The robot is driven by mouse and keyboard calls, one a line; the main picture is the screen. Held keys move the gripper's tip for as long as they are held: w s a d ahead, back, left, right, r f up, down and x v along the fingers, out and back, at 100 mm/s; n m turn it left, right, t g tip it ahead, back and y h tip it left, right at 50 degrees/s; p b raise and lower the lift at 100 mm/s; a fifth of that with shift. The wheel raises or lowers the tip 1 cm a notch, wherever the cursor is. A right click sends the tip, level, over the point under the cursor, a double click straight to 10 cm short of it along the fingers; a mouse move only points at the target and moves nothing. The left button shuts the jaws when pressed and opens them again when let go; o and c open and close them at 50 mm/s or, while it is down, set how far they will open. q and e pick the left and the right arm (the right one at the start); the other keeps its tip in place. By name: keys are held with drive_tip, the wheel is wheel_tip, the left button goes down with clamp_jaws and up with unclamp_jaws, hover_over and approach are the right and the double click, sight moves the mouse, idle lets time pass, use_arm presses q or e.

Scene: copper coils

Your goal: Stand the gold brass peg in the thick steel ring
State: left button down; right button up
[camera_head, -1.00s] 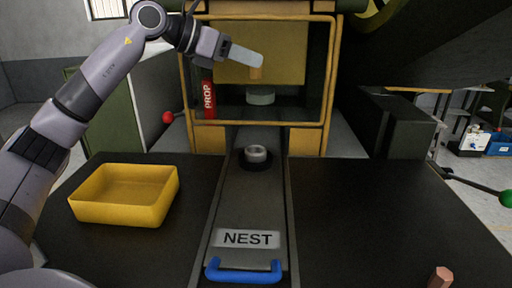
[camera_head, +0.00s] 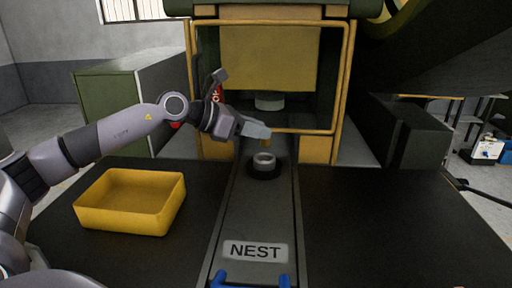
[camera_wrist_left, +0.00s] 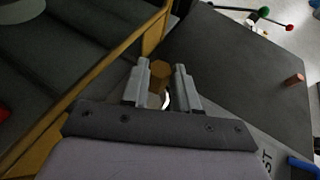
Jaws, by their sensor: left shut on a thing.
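My left gripper (camera_head: 258,131) is shut on the gold brass peg (camera_head: 266,142), which points down from its fingertips. In the left wrist view the peg's six-sided end (camera_wrist_left: 159,70) shows between the two fingers (camera_wrist_left: 161,82). The thick steel ring (camera_head: 264,161) sits on a dark round base on the nest slide. In the head view the peg appears just above the ring, with a small gap; exact alignment is unclear. In the wrist view a bright arc of the ring (camera_wrist_left: 167,101) shows below the peg, mostly hidden. My right gripper is not in view.
A yellow bin (camera_head: 130,205) stands on the left dark table. The press frame (camera_head: 345,80) rises behind the ring. A blue handle (camera_head: 250,281) is at the slide's front.

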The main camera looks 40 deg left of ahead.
use_arm(q)
wheel_tip(320, 180, down, 5)
drive_tip(key=shift+r, duration=0.15)
drive_tip(key=shift+f, duration=0.45)
drive_tip(key=c, duration=0.9)
unclamp_jaws()
drive_tip(key=shift+o, duration=0.2)
drive_tip(key=shift+r, duration=0.15)
